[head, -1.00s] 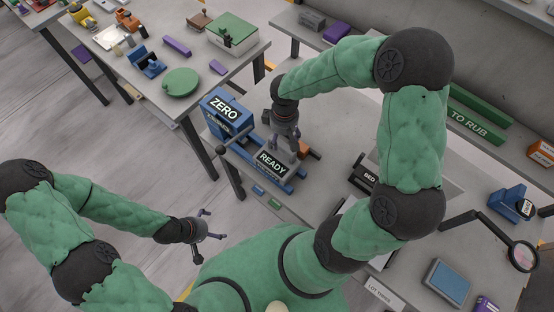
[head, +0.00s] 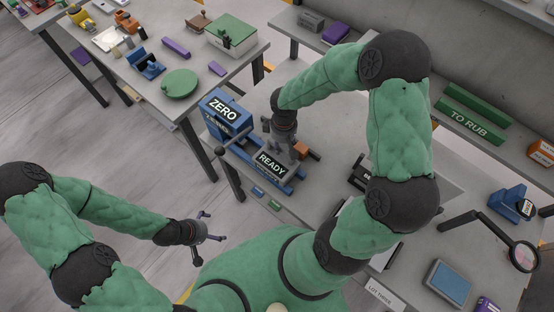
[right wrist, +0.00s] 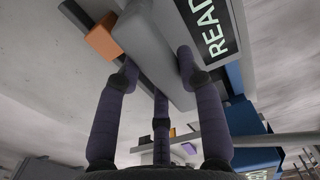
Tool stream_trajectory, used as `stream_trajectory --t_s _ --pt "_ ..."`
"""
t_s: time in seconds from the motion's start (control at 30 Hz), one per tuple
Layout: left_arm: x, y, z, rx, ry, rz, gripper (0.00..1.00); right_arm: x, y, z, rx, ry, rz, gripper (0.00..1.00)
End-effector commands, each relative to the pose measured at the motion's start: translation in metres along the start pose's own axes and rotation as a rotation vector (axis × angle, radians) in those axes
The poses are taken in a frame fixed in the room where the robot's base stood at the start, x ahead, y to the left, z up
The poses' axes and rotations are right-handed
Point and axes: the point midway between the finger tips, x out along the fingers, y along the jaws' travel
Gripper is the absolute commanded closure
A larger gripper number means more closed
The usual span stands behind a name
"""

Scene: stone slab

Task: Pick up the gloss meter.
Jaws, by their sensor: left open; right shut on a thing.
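A grey device with a black READY display (head: 271,163) sits by the blue rail stand (head: 240,150) on the stone-grey table; it appears to be the gloss meter. My right gripper (head: 287,153) comes down over it from above, its fingers around the grey body. In the right wrist view the fingers (right wrist: 158,66) are shut on the grey body (right wrist: 165,40), with the READY display (right wrist: 210,30) beside the right finger. Whether the device touches the surface below is hidden. My left gripper (head: 210,229) is open and empty, off the table at lower left.
A blue box marked ZERO (head: 224,112) stands just left of the device. An orange block (head: 308,150) is close on its right, also seen in the wrist view (right wrist: 104,36). A magnifier (head: 522,256) and blue pad (head: 450,280) lie at right. A side table (head: 215,85) holds other items.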

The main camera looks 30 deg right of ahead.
Motion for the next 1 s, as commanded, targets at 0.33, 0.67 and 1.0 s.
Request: stream_trajectory --t_s 0.33,0.67,1.0 --pt "-0.002 0.001 0.0 0.0 0.0 0.0 0.0 -0.015 0.001 -0.001 0.0 0.003 0.002 1.0" --pt "-0.007 0.002 0.0 0.0 0.0 0.0 0.0 -0.073 -0.016 0.027 0.001 0.006 0.003 1.0" --pt "-0.009 0.003 0.0 0.0 0.0 0.0 0.0 -0.112 -0.049 0.081 0.0 0.004 0.002 1.0"
